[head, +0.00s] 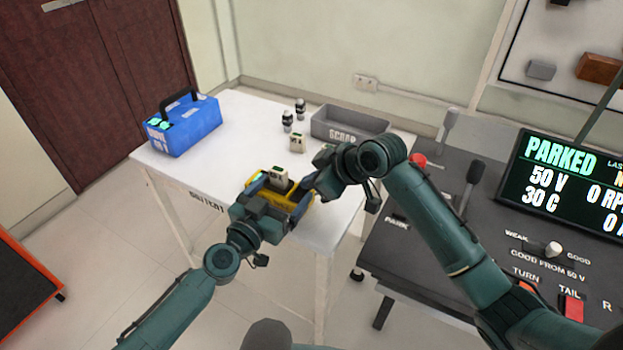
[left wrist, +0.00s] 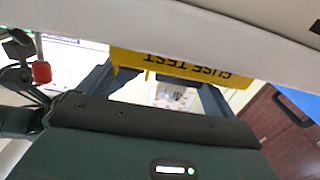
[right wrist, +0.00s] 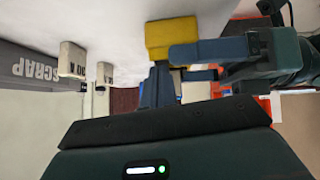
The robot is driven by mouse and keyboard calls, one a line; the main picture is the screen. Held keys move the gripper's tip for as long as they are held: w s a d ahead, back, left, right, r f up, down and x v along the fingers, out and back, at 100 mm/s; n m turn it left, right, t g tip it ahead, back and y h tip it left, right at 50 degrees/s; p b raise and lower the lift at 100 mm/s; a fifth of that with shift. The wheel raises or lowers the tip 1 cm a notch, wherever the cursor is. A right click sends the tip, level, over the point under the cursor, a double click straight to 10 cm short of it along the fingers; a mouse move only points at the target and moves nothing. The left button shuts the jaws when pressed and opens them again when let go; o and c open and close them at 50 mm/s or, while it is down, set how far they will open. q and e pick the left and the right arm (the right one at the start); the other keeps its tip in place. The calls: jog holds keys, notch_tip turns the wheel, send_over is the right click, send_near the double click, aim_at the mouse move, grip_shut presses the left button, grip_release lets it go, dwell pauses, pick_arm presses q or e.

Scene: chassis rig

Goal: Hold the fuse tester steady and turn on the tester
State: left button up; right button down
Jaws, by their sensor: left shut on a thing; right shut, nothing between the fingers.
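The yellow fuse tester (head: 290,192) stands at the white table's front edge, with a pale fuse block (head: 278,175) at its top. Its "FUSE TEST" label (left wrist: 185,66) shows upside down in the left wrist view. My left gripper (head: 273,200) is shut on the tester from the front. My right gripper (head: 309,189) is shut and empty, with its tips close to the tester's right side. In the right wrist view, the closed tips (right wrist: 158,82) appear just below the yellow tester end (right wrist: 171,38); I cannot tell whether they touch. The tester's switch is not clearly visible.
A grey SCRAP bin (head: 378,128) is at the back right, and a blue box (head: 190,132) at the left. A dark control console (head: 420,250) adjoins on the right.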

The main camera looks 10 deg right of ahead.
jog(key=shift+w+d+f, duration=0.1)
jog(key=shift+d+f, duration=0.05)
jog(key=shift+f, duration=0.25)
jog(key=shift+r, duration=0.1)
jog(key=shift+s+a+r, duration=0.25)
jog(key=shift+s+a, duration=0.25)
jog(key=shift+s, duration=0.15)
jog(key=shift+r, duration=0.1)
jog(key=shift+w+r, duration=0.1)
jog(key=shift+r, duration=0.2)
notch_tip(320, 180, up, 3)
jog(key=shift+w+d+f, duration=0.1)
jog(key=shift+w, duration=0.05)
jog(key=w+d+v, duration=0.1)
jog(key=v, duration=0.9)
jog(key=shift+w+r, duration=0.2)
jog(key=shift+r, duration=0.05)
